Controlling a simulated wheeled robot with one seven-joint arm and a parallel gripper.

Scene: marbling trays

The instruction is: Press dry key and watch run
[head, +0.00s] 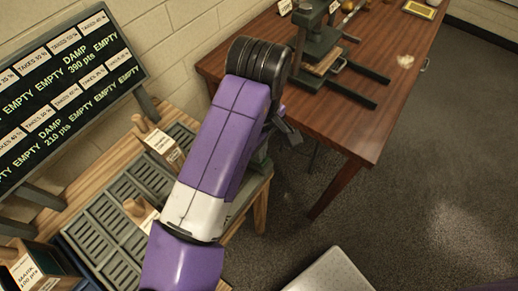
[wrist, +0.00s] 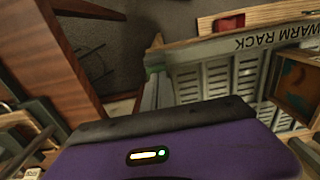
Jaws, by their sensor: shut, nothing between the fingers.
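In the head view, my gripper (head: 291,134) shows only as a small dark part beyond my purple arm, above the gap between the rack and the brown table. It is shut and empty. The wrist view shows its purple housing across the bottom; the fingertips are hidden there. The warm rack (head: 86,236), grey and slotted, lies at lower left, partly behind my arm. Its upside-down "WARM RACK" label (wrist: 272,40) shows in the wrist view. A red piece (wrist: 229,22) sits beyond the label; I cannot tell whether it is the dry key. The status board (head: 62,90) reads several EMPTY, DAMP 390 pts and DAMP 210 pts.
Labelled wooden blocks (head: 161,143) stand on the rack. A wooden box (head: 37,270) sits at lower left. The brown table (head: 375,122) at upper right carries a dark press (head: 315,50). Grey floor (head: 420,190) on the right is open.

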